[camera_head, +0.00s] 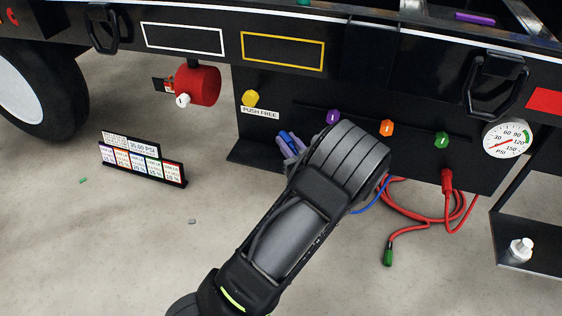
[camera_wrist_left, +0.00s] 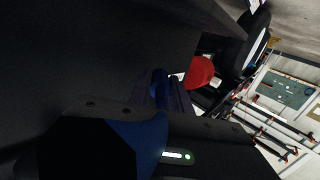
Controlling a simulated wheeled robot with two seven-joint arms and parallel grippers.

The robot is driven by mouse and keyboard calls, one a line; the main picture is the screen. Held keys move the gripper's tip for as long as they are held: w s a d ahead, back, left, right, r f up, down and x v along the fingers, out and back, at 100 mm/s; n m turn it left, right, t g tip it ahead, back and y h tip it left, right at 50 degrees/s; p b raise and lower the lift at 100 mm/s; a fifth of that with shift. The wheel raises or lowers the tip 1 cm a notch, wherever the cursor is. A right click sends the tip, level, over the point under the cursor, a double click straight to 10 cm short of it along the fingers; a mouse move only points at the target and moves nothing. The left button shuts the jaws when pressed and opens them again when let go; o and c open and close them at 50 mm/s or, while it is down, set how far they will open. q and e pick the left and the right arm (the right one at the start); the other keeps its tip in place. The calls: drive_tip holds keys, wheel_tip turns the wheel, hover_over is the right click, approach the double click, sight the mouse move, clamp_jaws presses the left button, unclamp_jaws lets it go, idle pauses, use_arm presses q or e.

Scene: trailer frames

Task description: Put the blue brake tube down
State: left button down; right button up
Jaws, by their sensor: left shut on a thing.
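My left gripper (camera_head: 291,145) is in front of the black panel, left of the purple knob. It is shut on the blue brake tube, but my wrist hides most of the grip in the head view. A blue length of the tube (camera_head: 372,198) shows to the right of my wrist, low by the red hose. In the left wrist view a dark blue end of the tube (camera_wrist_left: 159,84) shows at the fingers. My right gripper is not in view.
Purple (camera_head: 333,117), orange (camera_head: 387,128) and green (camera_head: 442,139) knobs line the panel, with a gauge (camera_head: 507,139) at right. A red hose (camera_head: 424,220) with a green end hangs below. A red cylinder (camera_head: 205,86) and a label stand (camera_head: 142,161) are left. The left floor is mostly clear.

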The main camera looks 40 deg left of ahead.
use_arm(q)
wheel_tip(320, 180, down, 4)
drive_tip(key=shift+r+b, duration=0.25)
drive_tip(key=shift+b, duration=0.25)
drive_tip(key=shift+r, duration=0.1)
drive_tip(key=shift+f+b, duration=0.9)
drive_tip(key=shift+f, duration=0.95)
drive_tip(key=shift+f, duration=0.1)
drive_tip(key=c, duration=1.2)
unclamp_jaws()
